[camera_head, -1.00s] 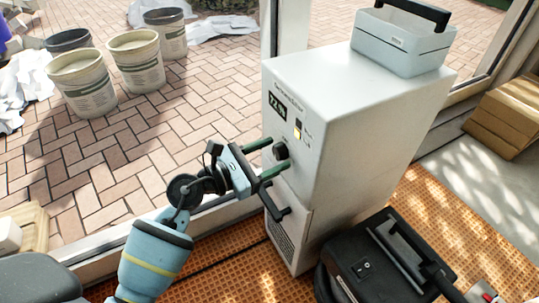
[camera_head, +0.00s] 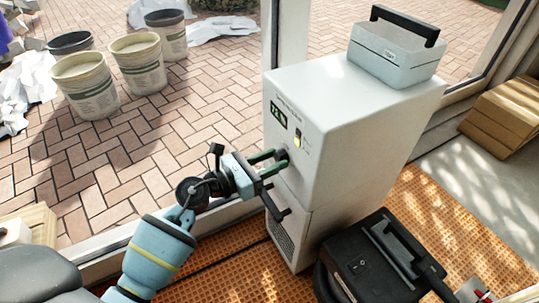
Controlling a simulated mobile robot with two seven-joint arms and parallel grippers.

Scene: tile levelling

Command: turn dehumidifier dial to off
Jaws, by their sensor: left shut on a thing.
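The dehumidifier (camera_head: 345,130) is a tall white box with a small green-lit display (camera_head: 278,113) on its left-facing front. Its dark dial (camera_head: 282,155) sits below the display. My left gripper (camera_head: 276,162) comes in from the left and is shut on the dial, its green-lined fingers on either side of it. The fingers partly hide the dial, and I cannot read its setting. My right gripper is not in view.
A grey case with a black handle (camera_head: 392,56) stands on top of the dehumidifier. A black machine (camera_head: 375,262) stands close to its base on the orange matting (camera_head: 215,280). Several buckets (camera_head: 138,62) stand on the brick paving outside. Cardboard boxes (camera_head: 502,115) lie at right.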

